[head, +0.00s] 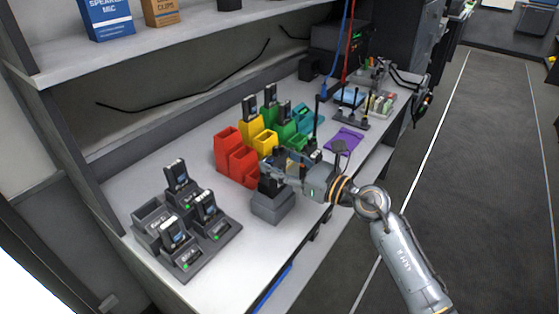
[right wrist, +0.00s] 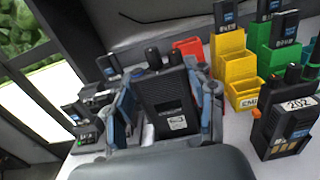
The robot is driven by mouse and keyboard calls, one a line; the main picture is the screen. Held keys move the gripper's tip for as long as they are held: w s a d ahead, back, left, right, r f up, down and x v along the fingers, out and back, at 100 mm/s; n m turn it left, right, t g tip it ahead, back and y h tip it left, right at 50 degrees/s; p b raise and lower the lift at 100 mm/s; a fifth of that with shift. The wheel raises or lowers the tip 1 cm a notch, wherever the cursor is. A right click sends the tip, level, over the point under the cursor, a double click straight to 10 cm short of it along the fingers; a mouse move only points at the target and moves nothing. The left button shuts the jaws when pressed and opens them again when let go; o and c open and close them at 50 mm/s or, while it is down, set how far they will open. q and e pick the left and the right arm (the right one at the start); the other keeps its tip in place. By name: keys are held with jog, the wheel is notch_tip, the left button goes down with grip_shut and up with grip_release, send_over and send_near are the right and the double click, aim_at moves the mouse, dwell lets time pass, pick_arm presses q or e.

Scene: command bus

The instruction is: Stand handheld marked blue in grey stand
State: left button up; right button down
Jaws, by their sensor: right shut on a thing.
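My right gripper (head: 274,174) is shut on a black handheld (right wrist: 168,102), which shows between the blue-grey fingers in the right wrist view with a small white label low on its face. In the head view the held handheld (head: 267,186) is upright, directly over the grey stand (head: 272,208) on the bench. Its lower end is at the stand's top; I cannot tell how far it is inside. The stand is hidden behind the handheld and gripper in the right wrist view. My left gripper is not in view.
A grey charger (head: 218,239) with several handhelds stands at left. Red (head: 236,160), yellow (head: 256,132), green and teal holders stand behind, some with handhelds. A handheld labelled 202 (right wrist: 284,128) stands right of my gripper in the wrist view. A purple mat (head: 344,139) lies farther back.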

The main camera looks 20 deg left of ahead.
jog(key=shift+f, duration=0.35)
dwell(0.6)
jog(key=shift+c, duration=2.3)
grip_release()
jog(key=shift+o, duration=0.4)
jog(key=shift+f, duration=0.1)
jog(key=v, duration=1.2)
